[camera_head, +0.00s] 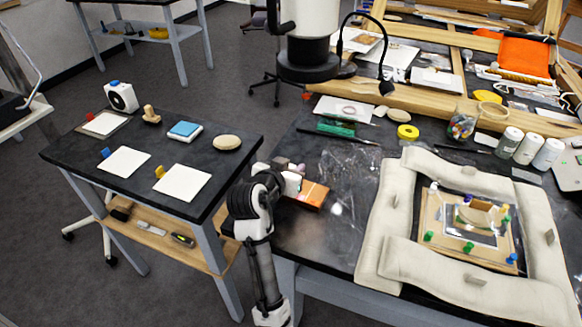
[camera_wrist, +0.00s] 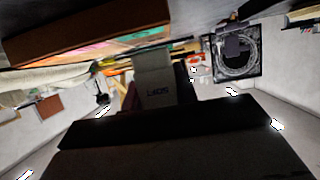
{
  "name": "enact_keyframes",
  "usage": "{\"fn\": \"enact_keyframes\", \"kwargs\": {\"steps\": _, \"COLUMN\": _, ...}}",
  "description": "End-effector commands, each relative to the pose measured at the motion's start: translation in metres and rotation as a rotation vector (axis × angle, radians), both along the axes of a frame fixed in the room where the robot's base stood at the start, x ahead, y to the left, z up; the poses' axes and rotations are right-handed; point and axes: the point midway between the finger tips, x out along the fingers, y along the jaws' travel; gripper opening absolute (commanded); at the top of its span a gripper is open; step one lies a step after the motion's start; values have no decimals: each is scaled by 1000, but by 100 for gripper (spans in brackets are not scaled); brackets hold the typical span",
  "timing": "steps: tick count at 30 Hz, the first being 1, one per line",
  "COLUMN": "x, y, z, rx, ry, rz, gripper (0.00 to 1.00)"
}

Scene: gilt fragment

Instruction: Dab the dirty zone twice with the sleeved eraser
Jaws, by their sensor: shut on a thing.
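My gripper (camera_head: 291,182) is low at the left edge of the main workbench, partly hidden by my own arm. In the wrist view a pale block with dark lettering, which looks like the sleeved eraser (camera_wrist: 157,85), is held by my gripper (camera_wrist: 158,106). The fingers are dark and hard to make out. In the head view the eraser cannot be told clearly. A small fragment (camera_head: 478,216) sits on a tan board (camera_head: 430,215), ringed by colored pins, at the right of the bench. The dirty zone itself is too small to tell. My gripper is well left of it.
An orange-brown block (camera_head: 312,196) lies beside my gripper. Pale padded rolls (camera_head: 380,215) surround the board. A jar (camera_head: 463,125), white bottles (camera_head: 528,148) and yellow tape (camera_head: 408,132) stand behind. A side table (camera_head: 75,158) at left holds cards and small items. The bench between gripper and rolls is mostly clear.

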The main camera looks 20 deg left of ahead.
Motion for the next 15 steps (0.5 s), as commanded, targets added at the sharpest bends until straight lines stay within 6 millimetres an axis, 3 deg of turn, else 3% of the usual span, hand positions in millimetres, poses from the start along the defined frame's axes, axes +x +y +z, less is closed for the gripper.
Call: {"fn": "enact_keyframes", "kwargs": {"steps": 15, "x": 0, "y": 0, "z": -4, "rx": 0, "ry": 0, "rz": 0, "gripper": 6}}
